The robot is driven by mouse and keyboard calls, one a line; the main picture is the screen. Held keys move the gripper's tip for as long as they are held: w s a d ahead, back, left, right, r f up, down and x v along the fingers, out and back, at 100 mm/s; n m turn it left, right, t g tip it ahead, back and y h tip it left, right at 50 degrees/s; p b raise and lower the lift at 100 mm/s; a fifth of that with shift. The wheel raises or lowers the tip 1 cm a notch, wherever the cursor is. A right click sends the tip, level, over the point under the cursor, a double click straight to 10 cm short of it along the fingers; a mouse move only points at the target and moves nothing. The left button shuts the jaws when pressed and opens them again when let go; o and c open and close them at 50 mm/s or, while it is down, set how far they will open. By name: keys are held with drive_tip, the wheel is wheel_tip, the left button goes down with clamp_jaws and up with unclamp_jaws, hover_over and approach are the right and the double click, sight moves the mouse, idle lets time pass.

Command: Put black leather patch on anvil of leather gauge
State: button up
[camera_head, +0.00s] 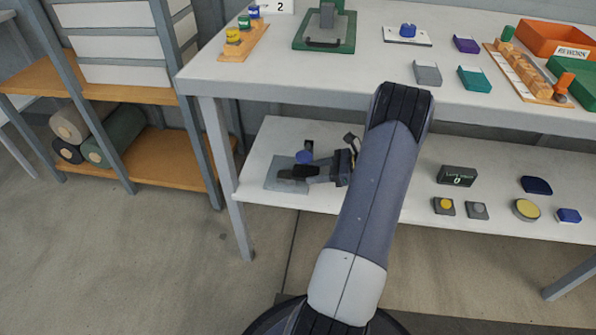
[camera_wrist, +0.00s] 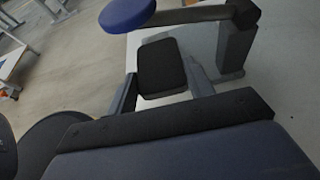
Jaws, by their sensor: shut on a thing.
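My gripper (camera_wrist: 160,88) is shut on the black leather patch (camera_wrist: 162,66), which sits between its two fingers in the wrist view. In the head view my gripper (camera_head: 310,173) is over the lower shelf, with the dark patch (camera_head: 286,174) at its tip. The leather gauge has a blue round top (camera_wrist: 127,14) and a dark upright frame (camera_wrist: 236,45); it stands just beyond the patch. In the head view its blue part (camera_head: 304,157) shows beside my gripper. The anvil is not clearly visible, and I cannot tell whether the patch touches it.
A grey mat (camera_head: 284,187) lies on the lower shelf (camera_head: 400,205) under my gripper. A dark labelled box (camera_head: 457,175), small square blocks and a yellow-topped tin (camera_head: 526,209) stand to the right. The upper bench (camera_head: 370,62) overhangs the shelf, and a bench leg (camera_head: 228,180) stands at left.

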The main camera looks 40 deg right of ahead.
sight(296, 170)
drive_tip(key=shift+w+a, duration=0.7)
drive_tip(key=shift+w, duration=0.1)
drive_tip(key=x, duration=0.2)
drive_tip(key=b+x, duration=0.1)
drive_tip(key=shift+w+a+r, duration=0.25)
drive_tip(key=shift+w+a, duration=0.05)
drive_tip(key=shift+w, duration=0.1)
drive_tip(key=shift+r, duration=0.1)
drive_tip(key=o, duration=1)
drive_tip(key=shift+f, duration=0.2)
drive_tip(key=shift+r, duration=0.1)
drive_tip(key=shift+s+d+r, duration=0.1)
drive_tip(key=shift+r, duration=0.15)
drive_tip(key=p+v, duration=0.3)
drive_tip(key=v, duration=0.8)
drive_tip(key=shift+s+d+p, duration=0.3)
